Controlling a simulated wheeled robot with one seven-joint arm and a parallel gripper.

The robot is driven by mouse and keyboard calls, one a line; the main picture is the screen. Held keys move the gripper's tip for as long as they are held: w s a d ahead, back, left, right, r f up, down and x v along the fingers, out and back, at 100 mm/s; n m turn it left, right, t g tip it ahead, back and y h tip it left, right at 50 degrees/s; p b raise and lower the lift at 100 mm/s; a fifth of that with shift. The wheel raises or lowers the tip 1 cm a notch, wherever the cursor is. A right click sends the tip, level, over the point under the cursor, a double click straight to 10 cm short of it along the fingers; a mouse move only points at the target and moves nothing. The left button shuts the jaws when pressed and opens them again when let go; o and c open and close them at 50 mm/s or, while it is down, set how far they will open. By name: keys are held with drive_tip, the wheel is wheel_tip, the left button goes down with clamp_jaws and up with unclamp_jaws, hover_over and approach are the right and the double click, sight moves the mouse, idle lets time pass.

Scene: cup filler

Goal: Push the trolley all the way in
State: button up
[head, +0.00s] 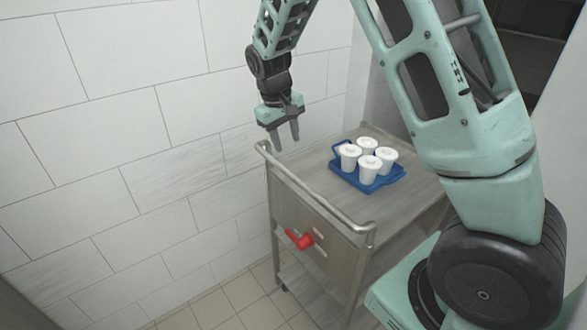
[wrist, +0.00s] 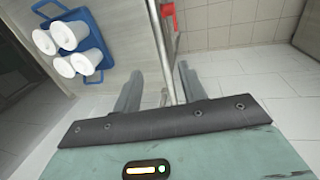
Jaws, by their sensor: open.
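The trolley (head: 312,235) is a grey-brown cart with a metal push rail (head: 318,205) along its near end and a red latch or handle (head: 299,239) on its end panel. It stands beside the white tiled wall. My gripper (head: 284,141) is open and empty, pointing down by the left end of the rail. In the wrist view the rail (wrist: 162,45) runs between the two open fingers (wrist: 160,85), and the red part (wrist: 168,15) shows beyond. I cannot tell whether the fingers touch the rail.
A blue tray (head: 381,184) with several white lidded cups (head: 369,167) sits on the trolley top. The white tiled wall (head: 130,120) is close on the left. Tiled floor (head: 215,306) in front of the trolley is clear.

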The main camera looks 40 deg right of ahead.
sight(294, 176)
drive_tip(key=f+p, duration=0.1)
drive_tip(key=f, duration=0.3)
drive_tip(key=d+f+p, duration=0.1)
drive_tip(key=f, duration=0.3)
drive_tip(key=d+f+p, duration=0.1)
drive_tip(key=f, duration=0.3)
drive_tip(key=shift+d+f+p, duration=0.2)
drive_tip(key=shift+f+p, duration=0.1)
drive_tip(key=shift+f, duration=0.05)
clamp_jaws()
